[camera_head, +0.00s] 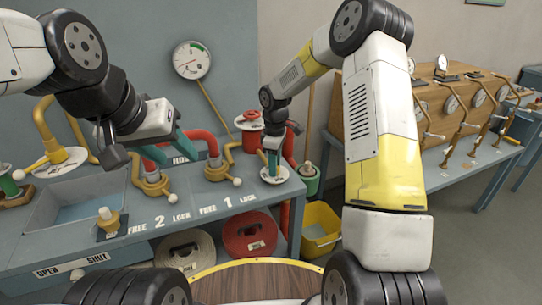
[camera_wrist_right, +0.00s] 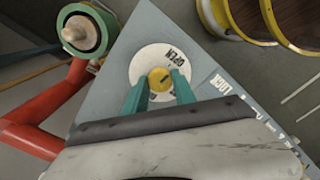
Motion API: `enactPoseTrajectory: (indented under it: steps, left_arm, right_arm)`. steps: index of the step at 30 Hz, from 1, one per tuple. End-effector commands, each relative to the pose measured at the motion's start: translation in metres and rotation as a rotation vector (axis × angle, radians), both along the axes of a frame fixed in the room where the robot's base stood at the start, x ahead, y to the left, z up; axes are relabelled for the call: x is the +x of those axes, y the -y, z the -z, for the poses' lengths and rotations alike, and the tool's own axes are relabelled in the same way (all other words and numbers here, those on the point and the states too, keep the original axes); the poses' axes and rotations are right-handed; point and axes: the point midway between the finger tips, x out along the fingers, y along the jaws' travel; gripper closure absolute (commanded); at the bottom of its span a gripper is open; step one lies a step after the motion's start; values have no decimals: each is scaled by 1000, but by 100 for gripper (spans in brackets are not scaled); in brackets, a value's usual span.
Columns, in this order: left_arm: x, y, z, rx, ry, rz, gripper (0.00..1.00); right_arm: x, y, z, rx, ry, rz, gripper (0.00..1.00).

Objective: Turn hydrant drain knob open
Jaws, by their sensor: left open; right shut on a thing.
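The drain knob is a small yellow knob (camera_wrist_right: 160,79) with a dark slot, in the middle of a white round dial plate (camera_wrist_right: 150,65) marked OPEN. In the head view the dial plate (camera_head: 284,176) lies at the bench's right corner. My right gripper (camera_wrist_right: 158,84) has its teal fingers on both sides of the knob, shut on it. In the head view my right gripper (camera_head: 272,163) points down over the plate and hides the knob. My left gripper (camera_head: 165,150) is open above the left part of the bench, apart from the knob.
A red hose (camera_head: 195,141) and brass couplings (camera_head: 155,180) stand left of the dial. A green-rimmed fitting (camera_wrist_right: 88,33) and red pipe (camera_wrist_right: 45,112) lie beside the corner. A yellow bucket (camera_head: 320,228) stands on the floor. A gauge (camera_head: 192,60) hangs on the wall.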

Motion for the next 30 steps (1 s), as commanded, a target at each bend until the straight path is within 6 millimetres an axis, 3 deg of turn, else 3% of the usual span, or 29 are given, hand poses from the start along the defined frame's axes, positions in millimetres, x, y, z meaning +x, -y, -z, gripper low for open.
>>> enactPoseTrajectory:
  steps: [15,16,19,30]
  left_arm:
    - [0,0,0,0,0,0,52]
    - [0,0,0,0,0,0,52]
    - [0,0,0,0,0,0,52]
    - [0,0,0,0,0,0,52]
  right_arm:
    - [1,0,-1,0,2,-21,100]
    - [1,0,-1,0,2,-21,66]
    - [1,0,-1,0,2,-20,46]
    - [1,0,-4,-1,2,-20,46]
